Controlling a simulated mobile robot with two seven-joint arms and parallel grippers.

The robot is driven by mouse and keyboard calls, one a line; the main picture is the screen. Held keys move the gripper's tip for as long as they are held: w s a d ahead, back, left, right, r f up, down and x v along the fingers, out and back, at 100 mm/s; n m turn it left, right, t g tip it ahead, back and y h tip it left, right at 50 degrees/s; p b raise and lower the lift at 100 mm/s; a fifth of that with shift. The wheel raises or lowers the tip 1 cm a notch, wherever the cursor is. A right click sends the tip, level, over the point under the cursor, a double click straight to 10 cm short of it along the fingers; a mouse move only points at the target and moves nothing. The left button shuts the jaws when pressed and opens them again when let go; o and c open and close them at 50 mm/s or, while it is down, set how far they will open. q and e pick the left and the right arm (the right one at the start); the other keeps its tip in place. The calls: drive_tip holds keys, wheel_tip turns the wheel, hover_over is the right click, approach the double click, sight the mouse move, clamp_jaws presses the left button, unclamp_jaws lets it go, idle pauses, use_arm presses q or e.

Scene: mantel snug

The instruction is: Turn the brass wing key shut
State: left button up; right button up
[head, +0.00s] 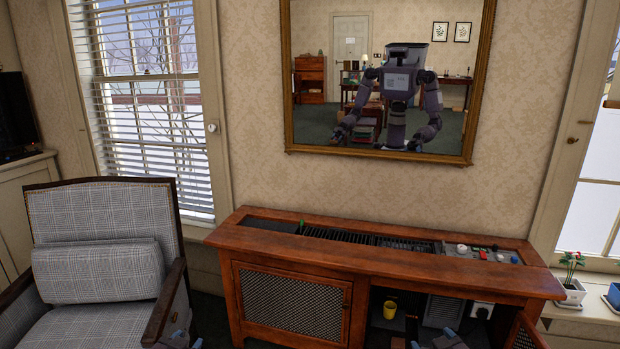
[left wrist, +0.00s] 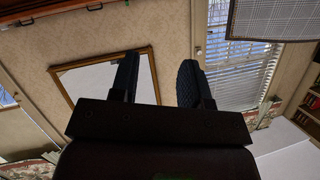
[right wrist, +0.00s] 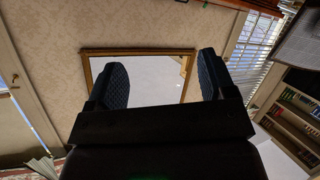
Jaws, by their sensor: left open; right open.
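I cannot make out a brass wing key in any view. The wooden radiator cabinet (head: 400,262) stands under the mirror. Its right compartment is open and holds a small yellow cup (head: 390,309) and a white fitting (head: 481,310), with dark parts too small to tell. My left gripper (head: 180,341) shows only at the bottom edge, in front of the armchair. In the left wrist view its fingers (left wrist: 157,80) are apart and empty. My right gripper (head: 447,341) shows at the bottom edge before the open compartment. In the right wrist view its fingers (right wrist: 161,80) are apart and empty.
A plaid armchair (head: 97,250) stands left of the cabinet. The cabinet top has a slot with a dark grille (head: 350,237) and small controls (head: 482,253) at its right. An open cabinet door (head: 527,333) stands at lower right. Potted plants (head: 571,283) sit on the right sill.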

use_arm(q)
drive_tip(key=s+f+n+g, duration=0.1)
drive_tip(key=s+f, duration=0.3)
drive_tip(key=s, duration=1.3)
drive_tip(key=s+d+f+n+g, duration=0.1)
drive_tip(key=s+f+n+g, duration=0.1)
drive_tip(key=s, duration=1.5)
drive_tip(key=shift+d+f+y, duration=0.2)
drive_tip(key=shift+f+y, duration=0.2)
drive_tip(key=shift+f, duration=0.5)
use_arm(e)
drive_tip(key=s+f+m+g, duration=0.1)
drive_tip(key=s+f, duration=0.1)
drive_tip(key=s, duration=0.9)
drive_tip(key=s+a+f+m+g, duration=0.1)
drive_tip(key=s+f, duration=0.2)
drive_tip(key=s, duration=0.8)
drive_tip(key=s+f+m+g, duration=0.1)
drive_tip(key=s+f, duration=0.1)
drive_tip(key=s, duration=1)
drive_tip(key=shift+a+f+h, duration=0.25)
drive_tip(key=shift+f+h, duration=0.1)
drive_tip(key=shift+h, duration=0.05)
